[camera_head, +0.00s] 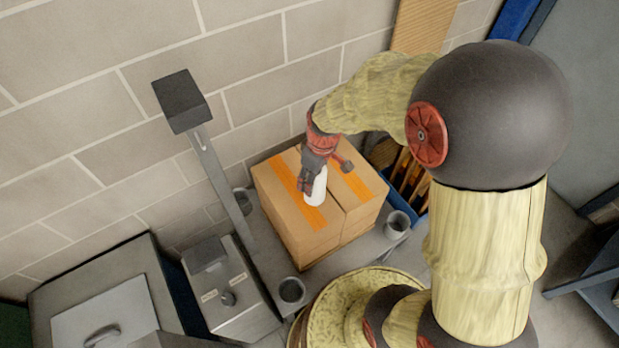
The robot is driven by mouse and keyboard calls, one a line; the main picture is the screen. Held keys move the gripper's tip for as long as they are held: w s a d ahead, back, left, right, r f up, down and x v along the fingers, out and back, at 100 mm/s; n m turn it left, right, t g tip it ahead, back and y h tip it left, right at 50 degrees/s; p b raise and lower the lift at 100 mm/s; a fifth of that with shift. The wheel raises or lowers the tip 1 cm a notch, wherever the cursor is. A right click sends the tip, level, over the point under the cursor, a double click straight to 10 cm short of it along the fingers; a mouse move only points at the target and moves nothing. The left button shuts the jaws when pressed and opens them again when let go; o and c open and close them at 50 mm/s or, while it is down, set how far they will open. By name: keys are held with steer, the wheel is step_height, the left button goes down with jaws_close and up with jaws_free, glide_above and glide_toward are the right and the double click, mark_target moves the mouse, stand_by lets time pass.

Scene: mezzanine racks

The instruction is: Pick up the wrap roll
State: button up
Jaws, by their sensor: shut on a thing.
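The wrap roll (318,186) is a small white cylinder over the top of a cardboard box. My gripper (309,184) reaches in from the upper right and is shut on the roll. The fingers hide the roll's left side and upper end. I cannot tell whether the roll's lower end touches the box top or hangs just above it.
Two cardboard boxes (292,221) with orange tape stand side by side on a grey surface. Grey cups (292,291) stand around them. A grey post (217,175) with a dark head rises at the left, near a metal box (228,288). A block wall (130,110) is behind.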

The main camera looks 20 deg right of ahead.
mark_target(319, 178)
steer(key=r, duration=0.1)
steer(key=s+r, duration=0.2)
steer(key=shift+s+d+r+p, duration=0.25)
steer(key=shift+d+r+p, duration=0.05)
steer(key=shift+r+p, duration=0.1)
steer(key=s+d+r+p, duration=0.1)
steer(key=s+r, duration=0.3)
steer(key=s, duration=0.5)
steer(key=shift+d+p, duration=0.4)
steer(key=shift+d, duration=0.15)
steer(key=shift+s, duration=0.1)
steer(key=o, duration=0.9)
steer(key=c, duration=0.6)
steer(key=shift+f, duration=0.1)
